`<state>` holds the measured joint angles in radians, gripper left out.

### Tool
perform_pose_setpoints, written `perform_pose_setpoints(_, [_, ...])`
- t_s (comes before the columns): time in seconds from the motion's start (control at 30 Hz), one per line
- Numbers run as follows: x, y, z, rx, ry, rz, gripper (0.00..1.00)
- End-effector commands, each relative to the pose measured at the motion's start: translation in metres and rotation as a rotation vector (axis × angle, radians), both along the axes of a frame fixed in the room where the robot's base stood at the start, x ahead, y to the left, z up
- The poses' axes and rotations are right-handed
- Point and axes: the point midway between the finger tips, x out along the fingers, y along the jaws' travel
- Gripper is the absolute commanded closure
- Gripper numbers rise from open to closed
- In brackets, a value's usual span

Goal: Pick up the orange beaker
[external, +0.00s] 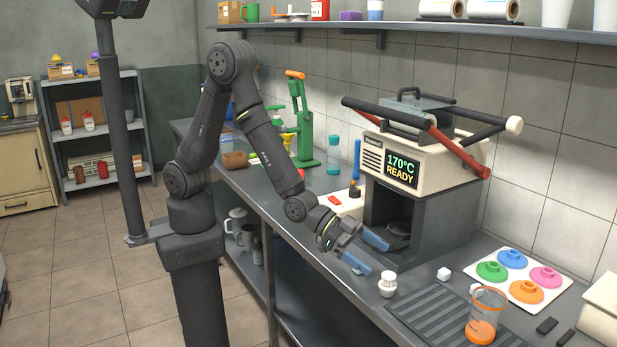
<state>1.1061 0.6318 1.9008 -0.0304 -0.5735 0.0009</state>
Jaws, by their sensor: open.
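The orange beaker (483,318) is a clear cup with an orange rim and orange contents or base. It stands upright on the dark ribbed mat (425,308) near the front right of the counter. My gripper (366,255) is open and empty, with blue fingertips, above the counter in front of the press. It is to the left of the beaker and clearly apart from it. The beaker is fully visible.
A small white jar (387,287) stands between my gripper and the beaker. A white tray (490,278) with coloured lids lies behind the beaker. The press (425,160) reads "170°C READY". A white cube (444,274) and dark blocks (547,325) lie nearby.

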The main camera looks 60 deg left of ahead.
Motion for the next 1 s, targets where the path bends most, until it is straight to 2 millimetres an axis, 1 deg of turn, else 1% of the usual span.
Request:
perform_pose_setpoints(0.03, [0.006,-0.022,0.000,0.022,0.018,-0.012,0.06])
perform_pose_setpoints(0.1, [0.013,-0.050,0.000,0.069,0.048,-0.026,0.06])
perform_pose_setpoints(0.2, [0.024,-0.087,0.001,0.142,0.086,-0.039,0.06])
perform_pose_setpoints(0.3, [0.034,-0.118,0.006,0.220,0.117,-0.039,0.06])
perform_pose_setpoints(0.4, [0.045,-0.144,0.015,0.297,0.141,-0.025,0.06])
perform_pose_setpoints(0.5, [0.057,-0.164,0.026,0.376,0.161,0.005,0.06])
perform_pose_setpoints(0.6, [0.068,-0.179,0.040,0.451,0.176,0.048,0.06])
perform_pose_setpoints(0.7, [0.076,-0.187,0.056,0.516,0.190,0.099,0.06])
perform_pose_setpoints(0.87, [0.085,-0.191,0.075,0.586,0.208,0.168,0.06])
perform_pose_setpoints(1.0, [0.088,-0.191,0.082,0.612,0.216,0.200,0.06])
